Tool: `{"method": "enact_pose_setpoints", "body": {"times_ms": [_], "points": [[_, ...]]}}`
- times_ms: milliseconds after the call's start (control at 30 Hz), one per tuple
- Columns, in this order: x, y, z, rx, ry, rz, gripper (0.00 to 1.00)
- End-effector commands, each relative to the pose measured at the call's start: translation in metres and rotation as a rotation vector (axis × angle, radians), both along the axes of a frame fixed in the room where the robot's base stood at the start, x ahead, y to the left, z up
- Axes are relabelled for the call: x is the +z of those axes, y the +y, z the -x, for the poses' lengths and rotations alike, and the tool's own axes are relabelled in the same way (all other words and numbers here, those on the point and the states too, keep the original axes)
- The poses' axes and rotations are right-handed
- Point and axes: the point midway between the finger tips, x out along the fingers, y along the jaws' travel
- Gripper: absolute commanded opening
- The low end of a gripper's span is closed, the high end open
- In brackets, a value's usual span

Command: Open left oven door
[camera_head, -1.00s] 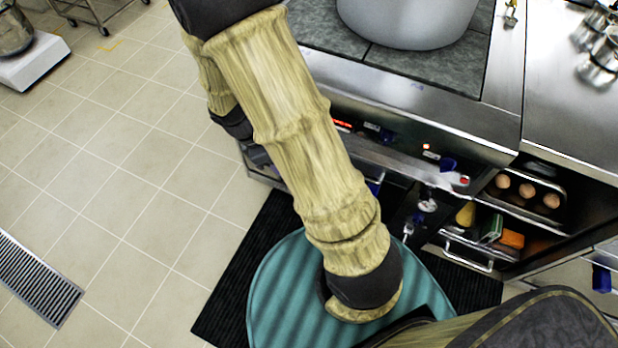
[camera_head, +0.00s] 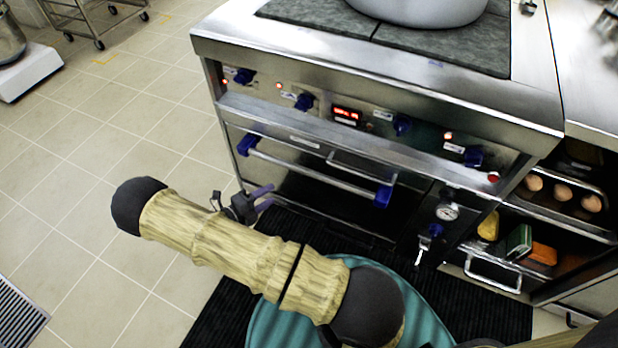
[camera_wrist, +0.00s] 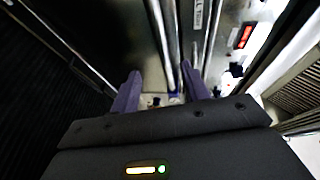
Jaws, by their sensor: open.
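The oven door (camera_head: 315,205) is a dark panel in the front of the steel range in the head view, and it looks closed. A steel bar handle (camera_head: 315,174) with blue end brackets runs across its upper part. My gripper (camera_head: 267,197) has purple fingers and is open, in front of the door's left part and below the left end of the bar. In the wrist view my open gripper (camera_wrist: 160,84) points at the range front, with steel bars (camera_wrist: 166,45) beyond the fingertips. No contact with the handle shows.
A control panel with blue knobs (camera_head: 402,124) and a red display (camera_head: 346,115) is above the door. A large pot (camera_head: 420,8) stands on top. A gauge (camera_head: 446,211) and open shelves with food (camera_head: 560,194) are at the right. Tiled floor (camera_head: 110,190) is free at the left.

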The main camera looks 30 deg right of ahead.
Motion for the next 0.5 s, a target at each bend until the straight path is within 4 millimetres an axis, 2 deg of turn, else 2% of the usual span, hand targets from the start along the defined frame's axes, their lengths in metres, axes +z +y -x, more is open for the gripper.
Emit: {"method": "enact_pose_setpoints", "body": {"times_ms": [300, 500], "points": [[0.001, -0.003, 0.000, -0.005, -0.002, -0.003, 0.46], [-0.003, -0.022, -0.005, -0.009, -0.004, -0.002, 0.46]]}}
